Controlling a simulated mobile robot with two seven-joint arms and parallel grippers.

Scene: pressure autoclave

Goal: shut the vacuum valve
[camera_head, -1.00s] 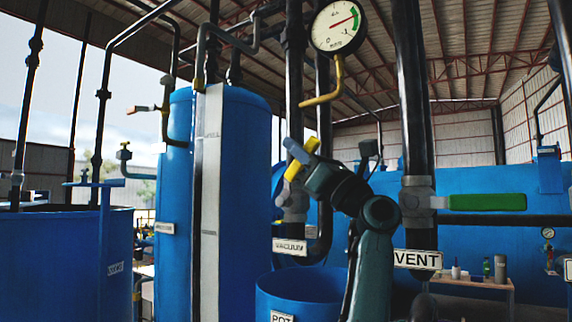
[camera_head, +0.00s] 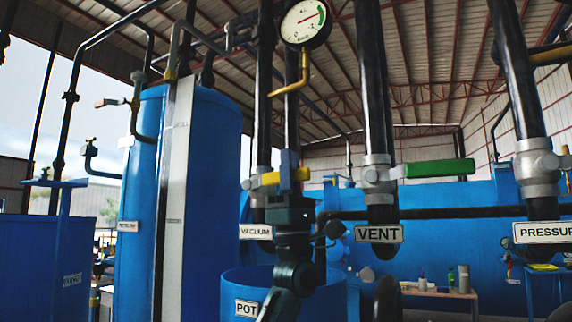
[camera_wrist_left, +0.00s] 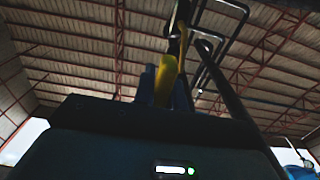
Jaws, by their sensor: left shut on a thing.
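The vacuum valve's yellow handle (camera_head: 268,179) lies about level, pointing right from its grey valve body (camera_head: 247,184) on a dark vertical pipe. The VACUUM label (camera_head: 255,232) hangs below it. My left gripper (camera_head: 289,172) comes up from below, its blue fingers shut on the handle's right part. In the left wrist view the yellow handle (camera_wrist_left: 166,78) stands between the blue fingers, above the dark gripper body. The gripper hides part of the handle. My right gripper is in neither current view.
The vent valve's green handle (camera_head: 440,169) points right, close to the right of my gripper, above the VENT label (camera_head: 379,234). The PRESSURE valve (camera_head: 537,168) is farther right. A gauge (camera_head: 306,22) sits above. The blue pot (camera_head: 334,292) stands below.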

